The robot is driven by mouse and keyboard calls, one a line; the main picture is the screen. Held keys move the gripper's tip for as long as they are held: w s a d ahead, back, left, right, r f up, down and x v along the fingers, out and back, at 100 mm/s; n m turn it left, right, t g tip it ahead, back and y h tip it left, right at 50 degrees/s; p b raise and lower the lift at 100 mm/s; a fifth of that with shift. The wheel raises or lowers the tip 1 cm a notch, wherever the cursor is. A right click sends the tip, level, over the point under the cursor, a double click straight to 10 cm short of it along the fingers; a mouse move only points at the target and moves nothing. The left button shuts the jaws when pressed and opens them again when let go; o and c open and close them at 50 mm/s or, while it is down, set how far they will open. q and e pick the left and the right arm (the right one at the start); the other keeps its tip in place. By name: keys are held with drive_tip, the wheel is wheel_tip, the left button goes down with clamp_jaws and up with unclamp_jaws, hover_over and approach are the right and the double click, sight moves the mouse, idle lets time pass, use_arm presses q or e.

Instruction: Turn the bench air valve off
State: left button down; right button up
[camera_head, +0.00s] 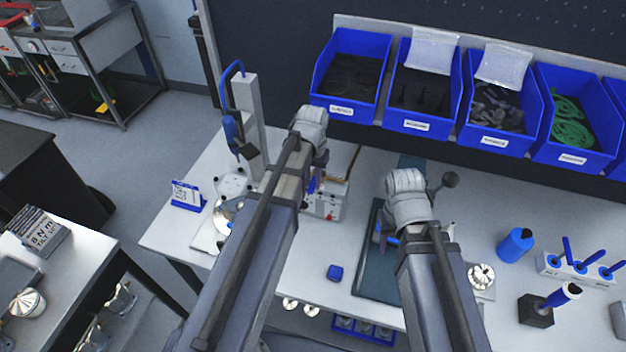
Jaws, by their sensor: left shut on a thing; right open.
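A small pale box (328,204) with red marks on its front stands on the white bench. It looks like the air valve unit, with a brown tube behind it. My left gripper (313,184) is at this box's upper left side, shut on what seems to be the valve handle. My wrist hides most of the handle, and its angle cannot be told. My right gripper (384,238) is open over the dark mat (375,283), to the right of the box, and looks empty. Its fingers are partly hidden by its wrist.
A press-like stand (246,110) with a blue handle rises at the bench's left. Blue bins (349,75) line the back. A blue bottle (516,245) and a tool rack (580,268) stand right.

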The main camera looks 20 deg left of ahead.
sight(313, 184)
use_arm(q)
drive_tip(key=c, duration=0.7)
unclamp_jaws()
drive_tip(key=shift+c, duration=0.2)
drive_tip(key=shift+r, duration=0.15)
wheel_tip(313, 184, up, 8)
drive_tip(key=p, duration=0.8)
drive_tip(key=shift+f, duration=0.2)
